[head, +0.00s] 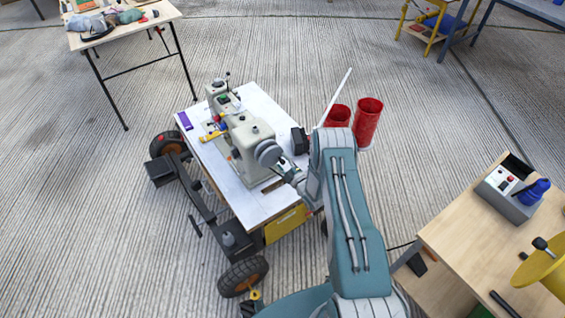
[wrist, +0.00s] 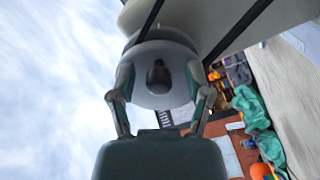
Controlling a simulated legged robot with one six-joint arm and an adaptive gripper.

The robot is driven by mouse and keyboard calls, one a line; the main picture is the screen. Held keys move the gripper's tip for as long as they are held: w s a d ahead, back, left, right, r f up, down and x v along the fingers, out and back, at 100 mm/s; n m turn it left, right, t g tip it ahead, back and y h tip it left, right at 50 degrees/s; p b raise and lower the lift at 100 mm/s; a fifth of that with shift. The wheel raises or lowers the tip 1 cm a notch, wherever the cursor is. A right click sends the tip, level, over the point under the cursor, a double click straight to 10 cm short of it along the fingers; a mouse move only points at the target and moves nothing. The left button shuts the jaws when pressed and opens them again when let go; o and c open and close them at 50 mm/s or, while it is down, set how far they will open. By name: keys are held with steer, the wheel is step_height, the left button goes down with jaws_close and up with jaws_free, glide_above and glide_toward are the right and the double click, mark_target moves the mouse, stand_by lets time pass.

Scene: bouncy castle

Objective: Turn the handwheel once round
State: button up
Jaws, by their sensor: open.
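A cream sewing machine (head: 250,138) stands on a white-topped cart. Its grey round handwheel (head: 267,152) faces my arm. In the wrist view the handwheel (wrist: 178,82) is a pale disc with a dark knob at its centre. My gripper (wrist: 160,78) is open, with one finger at the left of the disc and one at the right. I cannot tell whether the fingertips touch the rim. In the head view my gripper (head: 284,166) is small, close in front of the wheel and partly hidden by my arm.
The white cart top (head: 258,205) holds a purple box (head: 185,120) and a second machine part behind. Two red cylinders (head: 367,118) stand right of the cart. A wooden table (head: 480,240) stands at the lower right.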

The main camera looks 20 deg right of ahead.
steer(key=v, duration=1.2)
steer(key=w+a+m, duration=0.1)
steer(key=w+m, duration=0.2)
steer(key=m, duration=0.2)
steer(key=w+a+m, duration=0.1)
steer(key=w+m, duration=0.3)
steer(key=m, duration=0.1)
steer(key=w+a+m, duration=0.1)
steer(key=w+m, duration=0.3)
steer(key=shift+w+a+m, duration=0.15)
steer(key=shift+a+m, duration=0.15)
steer(key=shift+m, duration=0.1)
steer(key=shift+r, duration=0.1)
jaws_close()
